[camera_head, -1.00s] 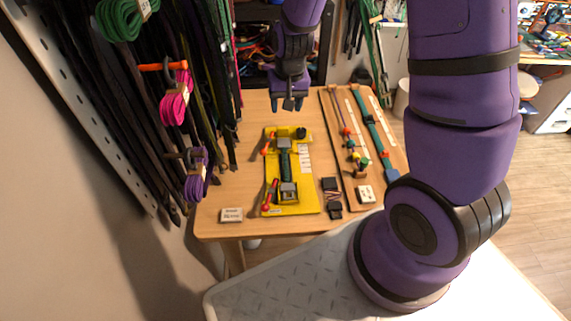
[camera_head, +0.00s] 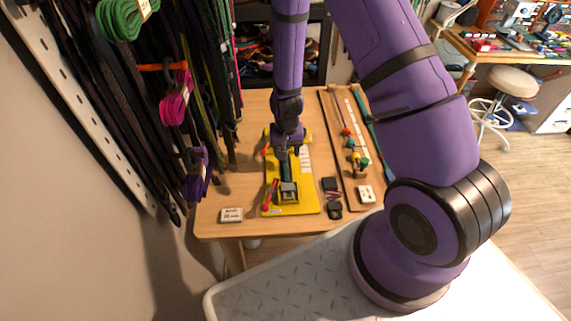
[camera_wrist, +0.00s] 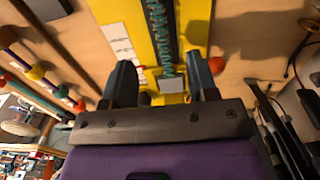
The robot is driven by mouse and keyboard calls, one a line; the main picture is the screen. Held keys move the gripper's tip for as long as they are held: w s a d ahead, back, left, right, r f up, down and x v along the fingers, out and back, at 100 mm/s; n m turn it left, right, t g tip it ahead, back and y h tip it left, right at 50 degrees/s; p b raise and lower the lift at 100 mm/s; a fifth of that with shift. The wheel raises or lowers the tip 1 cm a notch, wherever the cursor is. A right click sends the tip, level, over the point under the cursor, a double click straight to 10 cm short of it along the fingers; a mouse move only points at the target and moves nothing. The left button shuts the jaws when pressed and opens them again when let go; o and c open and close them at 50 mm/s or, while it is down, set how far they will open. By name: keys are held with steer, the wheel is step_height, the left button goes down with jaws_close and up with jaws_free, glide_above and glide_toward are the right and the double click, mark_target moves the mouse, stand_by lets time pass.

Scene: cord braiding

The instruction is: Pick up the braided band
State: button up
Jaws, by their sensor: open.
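The braided band is a dark green strip (camera_head: 287,168) lying lengthwise on a yellow board (camera_head: 309,188) on the table. In the wrist view the band (camera_wrist: 158,28) shows as a teal braid on a dark strip, running between the lines of my two fingers. My gripper (camera_head: 288,149) is over the far half of the board and hides that part of the band. In the wrist view my gripper (camera_wrist: 162,78) is open, one finger on each side of the band's line. Nothing shows held. I cannot tell its exact height.
A wooden board (camera_head: 349,190) with beads and straps lies to the right. Black clips (camera_head: 331,193) and small white labelled cards (camera_head: 366,194) are near it. Cords and belts (camera_head: 175,100) hang at the left. The table front (camera_head: 270,229) is mostly clear.

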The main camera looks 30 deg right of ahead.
mark_target(286, 165)
steer(key=shift+w+f, duration=0.15)
steer(key=shift+f, duration=1.65)
steer(key=shift+w+f, duration=0.1)
steer(key=shift+f, duration=1.65)
jaws_close()
steer(key=shift+r, duration=0.15)
